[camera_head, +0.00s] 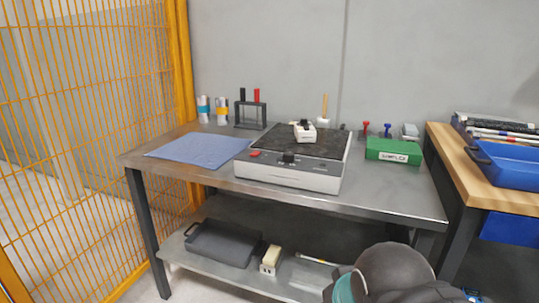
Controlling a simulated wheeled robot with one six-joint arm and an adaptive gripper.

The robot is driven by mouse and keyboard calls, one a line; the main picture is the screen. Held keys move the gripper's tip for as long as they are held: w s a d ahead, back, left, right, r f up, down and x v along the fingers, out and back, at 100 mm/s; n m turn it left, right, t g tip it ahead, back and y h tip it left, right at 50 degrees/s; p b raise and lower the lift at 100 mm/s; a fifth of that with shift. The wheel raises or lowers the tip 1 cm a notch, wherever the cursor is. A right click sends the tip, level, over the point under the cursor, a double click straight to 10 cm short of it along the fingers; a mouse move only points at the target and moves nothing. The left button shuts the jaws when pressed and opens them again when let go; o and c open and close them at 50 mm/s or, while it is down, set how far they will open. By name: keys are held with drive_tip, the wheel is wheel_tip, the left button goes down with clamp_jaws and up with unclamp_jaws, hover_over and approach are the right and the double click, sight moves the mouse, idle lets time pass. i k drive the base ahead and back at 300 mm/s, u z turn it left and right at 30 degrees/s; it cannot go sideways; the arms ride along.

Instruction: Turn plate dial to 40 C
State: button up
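The heating plate (290,176) stands on the metal workbench, with a pale grey front and a dark speckled top. A black dial (288,158) sits near the middle of its sloped front panel. The markings around the dial are too small to read, so I cannot tell its setting. A red switch (254,154) is at the panel's left end. A small white device with a black top (304,132) rests on the plate's dark top. Only rounded dark parts of my arm show at the bottom right; my gripper is not in view.
On the workbench (390,195) lie a blue cloth (199,149) to the left and a green box (393,150) to the right. Cans and a black tool rack (250,110) stand behind. An orange mesh fence (85,110) closes the left side. The bench's front strip is clear.

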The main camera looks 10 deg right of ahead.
sight(288, 157)
drive_tip(key=u, duration=1)
drive_tip(key=i, duration=0.65)
drive_tip(key=z, duration=0.75)
